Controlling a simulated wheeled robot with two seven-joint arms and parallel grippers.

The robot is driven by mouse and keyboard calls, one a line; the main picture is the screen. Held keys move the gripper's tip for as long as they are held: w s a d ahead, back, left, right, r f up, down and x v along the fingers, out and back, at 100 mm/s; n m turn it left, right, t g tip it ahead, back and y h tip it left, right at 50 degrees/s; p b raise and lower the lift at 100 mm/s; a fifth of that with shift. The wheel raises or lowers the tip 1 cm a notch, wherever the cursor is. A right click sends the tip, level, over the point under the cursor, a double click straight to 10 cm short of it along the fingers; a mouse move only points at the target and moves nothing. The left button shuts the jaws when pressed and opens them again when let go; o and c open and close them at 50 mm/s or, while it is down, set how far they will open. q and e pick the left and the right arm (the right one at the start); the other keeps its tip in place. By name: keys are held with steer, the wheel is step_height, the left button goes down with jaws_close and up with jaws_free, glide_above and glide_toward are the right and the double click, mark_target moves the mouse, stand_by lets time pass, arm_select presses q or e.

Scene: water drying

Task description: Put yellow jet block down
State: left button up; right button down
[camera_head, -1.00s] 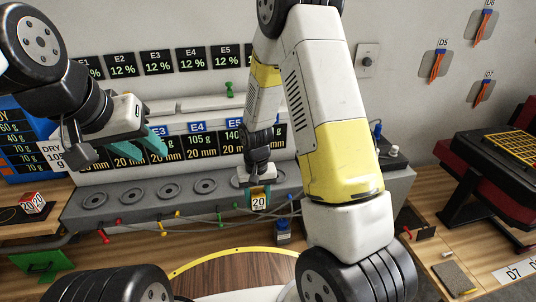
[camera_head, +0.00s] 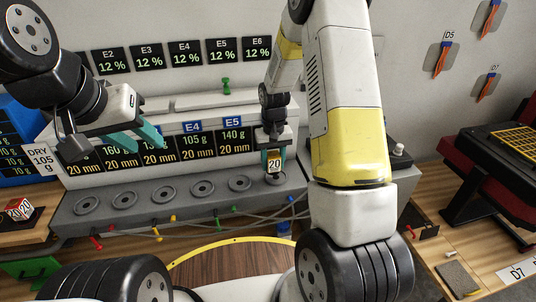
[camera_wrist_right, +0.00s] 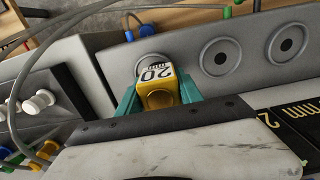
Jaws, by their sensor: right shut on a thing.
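My right gripper (camera_head: 274,158) is shut on the yellow jet block (camera_head: 274,167), which has a white face marked 20. It holds the block at the right end of the grey ledge (camera_head: 190,211), by the last ring there. In the right wrist view the block (camera_wrist_right: 158,92) sits between teal fingers and partly covers a ring (camera_wrist_right: 153,62). I cannot tell whether the block touches the ledge. My left gripper (camera_head: 128,140) is open and empty, raised in front of the left part of the panel.
Several round rings line the ledge, with coloured pegs and grey cables along its front. A blue block (camera_head: 283,229) stands below the ledge's right end. A red-and-white block (camera_head: 19,209) lies at far left. A black rack with a yellow grid (camera_head: 515,145) stands at right.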

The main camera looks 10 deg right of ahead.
mark_target(276, 168)
steer(key=shift+w+d, duration=0.35)
steer(key=shift+d, duration=0.1)
steer(key=shift+w+d+f, duration=0.1)
steer(key=shift+d+f, duration=0.1)
steer(key=shift+f, duration=1.65)
steer(key=c, duration=0.8)
jaws_free()
steer(key=shift+f, duration=0.1)
